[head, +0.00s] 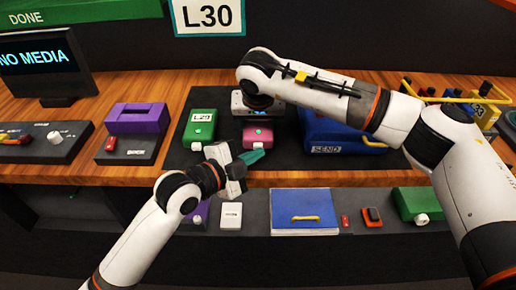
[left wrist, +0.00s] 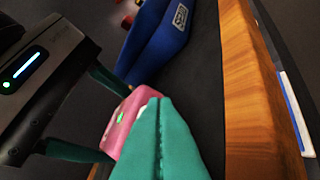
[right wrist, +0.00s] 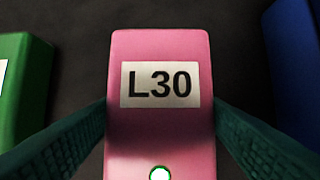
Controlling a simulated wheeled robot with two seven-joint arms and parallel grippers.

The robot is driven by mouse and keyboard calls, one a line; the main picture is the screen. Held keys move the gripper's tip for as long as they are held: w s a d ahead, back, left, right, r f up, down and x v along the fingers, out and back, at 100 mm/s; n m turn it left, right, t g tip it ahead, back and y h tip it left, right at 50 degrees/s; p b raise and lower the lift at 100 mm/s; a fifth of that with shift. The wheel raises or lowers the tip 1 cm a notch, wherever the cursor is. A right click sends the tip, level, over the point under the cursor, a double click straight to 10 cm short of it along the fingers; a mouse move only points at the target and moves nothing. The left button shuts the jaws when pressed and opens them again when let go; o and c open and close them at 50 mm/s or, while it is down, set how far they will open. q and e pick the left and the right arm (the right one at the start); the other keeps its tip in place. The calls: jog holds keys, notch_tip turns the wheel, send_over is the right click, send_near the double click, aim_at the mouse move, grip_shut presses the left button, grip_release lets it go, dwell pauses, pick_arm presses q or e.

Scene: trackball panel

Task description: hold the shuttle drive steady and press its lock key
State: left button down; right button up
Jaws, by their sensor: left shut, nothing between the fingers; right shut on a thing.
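The pink shuttle drive (head: 258,136), labelled L30 in the right wrist view (right wrist: 160,50), lies on the dark mat. My right gripper (right wrist: 160,125) is above it, with one teal finger against each side, shut on it. A round key glowing green-white (right wrist: 159,173) shows at the drive's near end; I take it as the lock key. My left gripper (head: 255,157) is shut and empty, just in front of the drive's near end. In the left wrist view its closed teal fingertips (left wrist: 165,125) cover part of the pink drive (left wrist: 122,118). I cannot tell whether they touch it.
A green drive labelled L29 (head: 200,128) lies left of the pink one. A blue SEND box (head: 325,132) stands close on the right. A sign (head: 208,16) reads L30, and a monitor (head: 40,62) reads NO MEDIA. The wooden front edge (head: 330,178) runs below the mat.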

aim_at(252, 176)
pick_arm(q)
jog(key=shift+w+a+r, duration=0.2)
jog(key=shift+w+a, duration=0.05)
jog(key=shift+w, duration=0.1)
pick_arm(e)
jog(key=shift+s+r, duration=0.1)
pick_arm(q)
jog(key=shift+s+f, duration=0.1)
jog(key=shift+s+d+f, duration=0.1)
jog(key=shift+s+f, duration=0.1)
jog(key=shift+f, duration=0.2)
pick_arm(e)
jog(key=shift+w+d+f, duration=0.15)
jog(key=shift+w+f, duration=0.05)
jog(key=shift+w, duration=0.15)
pick_arm(q)
jog(key=shift+s+f, duration=0.3)
jog(key=shift+s, duration=0.25)
pick_arm(e)
jog(key=shift+w, duration=0.1)
pick_arm(q)
jog(key=shift+s, duration=0.35)
pick_arm(e)
jog(key=shift+f, duration=0.1)
pick_arm(q)
jog(key=shift+s+r, duration=0.15)
jog(key=shift+s, duration=1.6)
